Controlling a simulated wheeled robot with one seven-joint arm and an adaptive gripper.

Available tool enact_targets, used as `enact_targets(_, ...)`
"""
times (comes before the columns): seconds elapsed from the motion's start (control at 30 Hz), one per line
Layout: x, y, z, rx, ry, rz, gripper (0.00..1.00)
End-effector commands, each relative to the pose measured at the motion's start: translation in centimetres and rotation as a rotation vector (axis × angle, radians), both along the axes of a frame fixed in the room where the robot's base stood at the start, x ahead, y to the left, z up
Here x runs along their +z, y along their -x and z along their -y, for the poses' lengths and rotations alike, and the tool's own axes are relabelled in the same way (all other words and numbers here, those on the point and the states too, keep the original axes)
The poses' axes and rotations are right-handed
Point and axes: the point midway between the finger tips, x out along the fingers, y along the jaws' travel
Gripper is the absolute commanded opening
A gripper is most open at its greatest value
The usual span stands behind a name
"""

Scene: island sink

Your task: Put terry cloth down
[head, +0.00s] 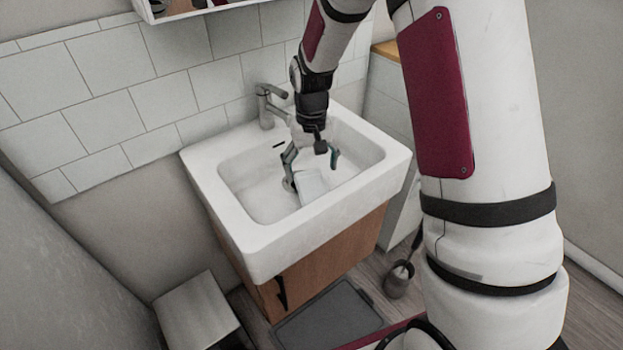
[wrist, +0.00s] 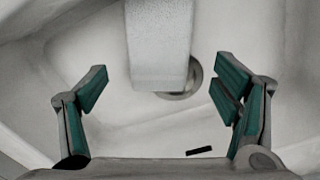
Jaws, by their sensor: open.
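The terry cloth (head: 312,187) is a pale, folded-looking rectangular block inside the white sink basin (head: 245,190). In the wrist view the cloth (wrist: 158,45) extends from the top edge toward the middle and partly covers the round drain. My gripper (head: 312,170) is low over the basin, with its fingers spread to either side of the cloth's near end. The wrist view shows my gripper (wrist: 162,75) open, with clear gaps between both teal-padded fingers and the cloth. The cloth's far end is cut off in the wrist view.
A grey faucet (head: 268,105) stands at the sink's back, left of my arm. The drain (wrist: 183,85) and a dark overflow slot (wrist: 199,151) show in the basin. The sink's raised rim surrounds my gripper. A bin (head: 197,310) and a toilet brush (head: 399,279) stand on the floor.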

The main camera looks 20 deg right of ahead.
Motion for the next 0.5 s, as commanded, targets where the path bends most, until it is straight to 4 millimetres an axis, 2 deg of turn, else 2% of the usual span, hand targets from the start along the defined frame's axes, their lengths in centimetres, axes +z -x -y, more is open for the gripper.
enact_targets(0.03,1.3,-0.1,0.0,0.000,0.000,0.004,0.82)
enact_targets(0.2,4.2,0.0,0.0,0.000,0.000,0.003,0.82)
enact_targets(0.33,5.4,0.0,0.0,0.000,0.000,0.000,0.82)
enact_targets(0.5,6.1,0.0,0.0,0.000,0.000,0.000,0.82)
